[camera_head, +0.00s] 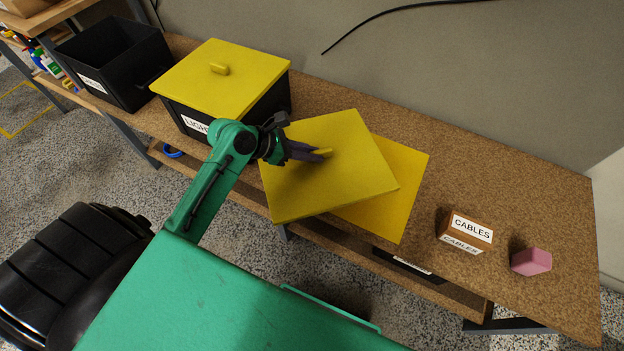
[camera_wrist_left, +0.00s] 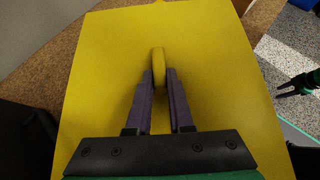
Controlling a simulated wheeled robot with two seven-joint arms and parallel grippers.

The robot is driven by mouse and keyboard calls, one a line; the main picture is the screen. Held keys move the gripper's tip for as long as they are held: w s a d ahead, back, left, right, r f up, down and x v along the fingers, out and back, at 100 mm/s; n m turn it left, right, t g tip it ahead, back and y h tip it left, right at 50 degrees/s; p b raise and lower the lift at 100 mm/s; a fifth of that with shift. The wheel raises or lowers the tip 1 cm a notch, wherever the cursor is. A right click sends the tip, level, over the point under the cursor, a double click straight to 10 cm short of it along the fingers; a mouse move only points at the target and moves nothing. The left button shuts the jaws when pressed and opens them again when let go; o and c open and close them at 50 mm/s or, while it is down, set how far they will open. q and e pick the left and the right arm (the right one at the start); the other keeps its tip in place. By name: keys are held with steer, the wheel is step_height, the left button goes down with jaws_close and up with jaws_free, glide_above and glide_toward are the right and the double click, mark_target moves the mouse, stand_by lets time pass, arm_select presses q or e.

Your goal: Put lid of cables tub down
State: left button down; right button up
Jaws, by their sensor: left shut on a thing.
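My left gripper (camera_head: 322,155) is shut on the raised handle of a square yellow lid (camera_head: 330,190). In the left wrist view the fingers pinch the handle (camera_wrist_left: 159,68) from both sides, and the lid (camera_wrist_left: 110,70) fills most of the picture. The held lid overlaps a second flat yellow panel (camera_head: 395,190) that is turned at another angle. I cannot tell whether they touch. A block with a CABLES sign (camera_head: 466,232) stands on the table to the right. My right gripper (camera_wrist_left: 284,92) shows small at the right edge of the left wrist view; its jaw state is unclear.
A black tub with a yellow lid (camera_head: 225,78) and a partly hidden label stands left of the held lid. An open black tub (camera_head: 115,60) is farther left. A pink block (camera_head: 531,262) lies near the right end. The brown tabletop (camera_head: 490,165) is clear at back right.

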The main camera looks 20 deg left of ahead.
mark_target(264, 172)
arm_select(q)
step_height(264, 172, down, 12)
steer(key=b, duration=0.2)
steer(key=shift+r+b, duration=0.2)
steer(key=shift+b, duration=0.2)
steer(key=shift+r, duration=0.1)
steer(key=c, duration=0.8)
jaws_free()
steer(key=shift+a+r, duration=0.1)
steer(key=shift+r, duration=0.05)
steer(key=p+v, duration=0.2)
steer(key=v, duration=0.9)
steer(key=shift+s+a+r, duration=0.1)
steer(key=shift+s+r, duration=0.05)
steer(key=shift+s, duration=0.1)
